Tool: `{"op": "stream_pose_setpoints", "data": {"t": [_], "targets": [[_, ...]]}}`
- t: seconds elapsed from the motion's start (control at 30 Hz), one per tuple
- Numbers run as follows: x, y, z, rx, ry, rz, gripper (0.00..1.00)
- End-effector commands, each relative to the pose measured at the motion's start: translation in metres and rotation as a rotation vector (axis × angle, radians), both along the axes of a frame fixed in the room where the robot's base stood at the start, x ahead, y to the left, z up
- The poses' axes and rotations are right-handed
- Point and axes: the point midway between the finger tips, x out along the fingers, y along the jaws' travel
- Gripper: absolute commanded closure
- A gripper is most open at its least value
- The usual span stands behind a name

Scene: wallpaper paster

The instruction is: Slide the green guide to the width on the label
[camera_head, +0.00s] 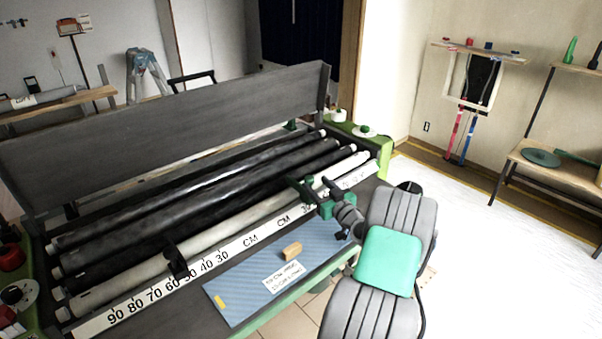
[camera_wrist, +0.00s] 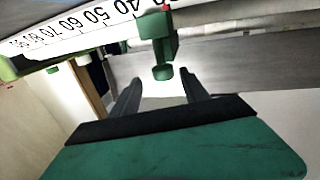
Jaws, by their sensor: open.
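The green guide (camera_head: 299,187) sits on the rail at the right part of the white scale (camera_head: 190,264), on the front of the roller machine. In the wrist view the guide (camera_wrist: 160,45) hangs below the scale with a round green knob. My gripper (camera_head: 312,192) is open near the guide. In the wrist view its two dark fingers (camera_wrist: 160,88) are spread, with the knob just beyond and between them; contact cannot be told. The white label (camera_head: 284,276) lies on the blue striped mat; its print is too small to read surely.
A black guide (camera_head: 175,260) stands on the scale further left. A tan block (camera_head: 292,250) and a yellow piece (camera_head: 220,302) lie on the mat (camera_head: 245,290). Long rollers (camera_head: 190,205) and a grey panel (camera_head: 170,125) lie behind. Open white floor (camera_head: 480,230) is at right.

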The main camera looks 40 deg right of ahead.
Motion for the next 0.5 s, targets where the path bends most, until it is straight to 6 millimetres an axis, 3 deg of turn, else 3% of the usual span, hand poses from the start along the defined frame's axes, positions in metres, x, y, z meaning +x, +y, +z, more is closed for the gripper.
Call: {"op": "stream_pose_setpoints", "data": {"t": [0.3,0.5], "targets": [[0.060,-0.004,0.002,0.000,0.001,0.012,0.47],[0.074,-0.008,0.000,0.000,0.002,0.007,0.47]]}}
